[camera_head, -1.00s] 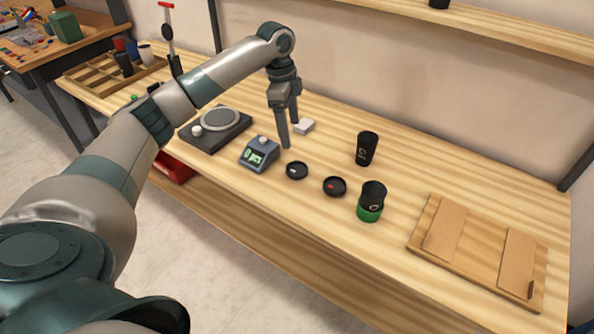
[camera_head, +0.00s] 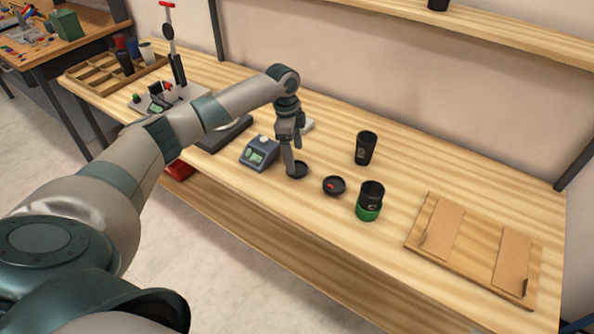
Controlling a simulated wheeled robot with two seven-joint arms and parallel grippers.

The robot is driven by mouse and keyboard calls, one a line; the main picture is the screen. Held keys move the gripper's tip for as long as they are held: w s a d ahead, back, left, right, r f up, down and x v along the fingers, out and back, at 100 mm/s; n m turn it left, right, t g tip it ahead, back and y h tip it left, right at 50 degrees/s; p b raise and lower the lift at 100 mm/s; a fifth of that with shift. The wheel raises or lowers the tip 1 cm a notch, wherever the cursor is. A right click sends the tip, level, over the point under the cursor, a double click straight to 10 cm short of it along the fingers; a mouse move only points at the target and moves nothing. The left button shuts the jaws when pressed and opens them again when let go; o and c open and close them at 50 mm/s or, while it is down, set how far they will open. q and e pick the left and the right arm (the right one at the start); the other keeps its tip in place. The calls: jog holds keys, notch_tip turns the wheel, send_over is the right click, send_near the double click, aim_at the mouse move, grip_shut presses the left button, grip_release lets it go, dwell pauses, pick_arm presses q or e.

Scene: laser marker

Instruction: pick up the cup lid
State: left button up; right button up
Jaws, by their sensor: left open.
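Two round black lids lie on the wooden table. The left lid (camera_head: 301,170) is partly hidden by my left gripper (camera_head: 294,160). The other lid (camera_head: 334,186), with a red mark, lies to its right. My left gripper is open and points down, with its fingers at the left lid; I cannot tell whether they touch it. A black cup (camera_head: 366,148) stands upright farther back. Another black cup (camera_head: 371,196) stands in a green holder (camera_head: 368,213) nearer the front edge. My right gripper is not in view.
A small device with a display (camera_head: 260,153) stands just left of the gripper. A wooden board (camera_head: 474,247) with cardboard pieces lies at the right. A divided wooden tray (camera_head: 95,75) is at the far left. The table behind the cups is clear.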

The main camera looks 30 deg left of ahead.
aim_at(297, 170)
pick_arm(q)
jog(key=shift+w+f+p, duration=0.1)
jog(key=shift+f+p, duration=0.2)
jog(key=shift+f, duration=0.15)
jog(key=f, duration=0.2)
jog(key=f+p, duration=0.1)
jog(key=shift+w+d+f, duration=0.15)
jog(key=shift+w+f, duration=0.05)
jog(key=shift+f, duration=0.45)
jog(key=c, duration=1.1)
